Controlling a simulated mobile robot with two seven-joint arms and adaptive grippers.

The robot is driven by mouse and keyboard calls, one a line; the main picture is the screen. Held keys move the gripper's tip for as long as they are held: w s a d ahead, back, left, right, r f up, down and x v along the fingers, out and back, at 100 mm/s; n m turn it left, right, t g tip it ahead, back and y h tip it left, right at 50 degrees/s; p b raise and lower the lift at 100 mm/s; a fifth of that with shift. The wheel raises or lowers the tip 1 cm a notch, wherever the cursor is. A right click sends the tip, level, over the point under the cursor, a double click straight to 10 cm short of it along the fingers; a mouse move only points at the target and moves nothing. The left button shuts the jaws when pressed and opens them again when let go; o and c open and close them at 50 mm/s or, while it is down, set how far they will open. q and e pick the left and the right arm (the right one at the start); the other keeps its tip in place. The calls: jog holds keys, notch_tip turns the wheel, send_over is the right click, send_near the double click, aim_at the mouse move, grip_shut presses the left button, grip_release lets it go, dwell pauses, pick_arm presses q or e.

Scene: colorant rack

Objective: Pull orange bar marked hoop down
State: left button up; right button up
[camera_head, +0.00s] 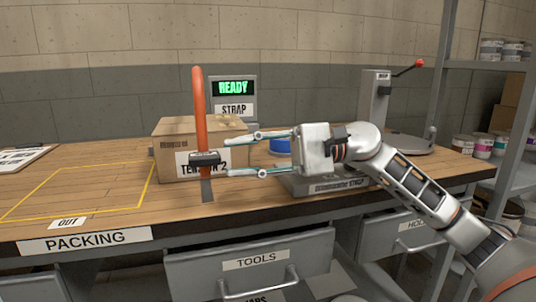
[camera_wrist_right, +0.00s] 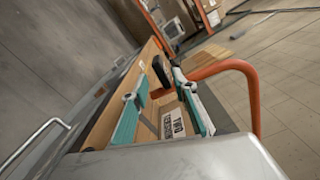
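The orange bar (camera_head: 200,110) stands up as a tall narrow hoop in front of a cardboard box (camera_head: 170,130), above the bench. A black block (camera_head: 205,158) shows at its lower end. My right gripper (camera_head: 230,155) is open and empty, just right of the bar, its fingers pointing left towards the block, one higher than the other. In the wrist view the orange bar (camera_wrist_right: 250,75) curves past the right finger, and the black block (camera_wrist_right: 160,70) shows near the fingertips (camera_wrist_right: 160,84). I cannot tell whether anything touches. My left gripper is not in view.
A grey strap unit (camera_head: 330,183) lies on the bench under my right gripper. A green READY display (camera_head: 234,88) stands behind the box. A grey post with a red-knobbed lever (camera_head: 400,74) is at right. The bench at left (camera_head: 85,190) is mostly clear.

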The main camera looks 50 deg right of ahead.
jog(key=v, duration=0.5)
jog(key=shift+s+d, duration=0.1)
jog(key=shift+d, duration=0.05)
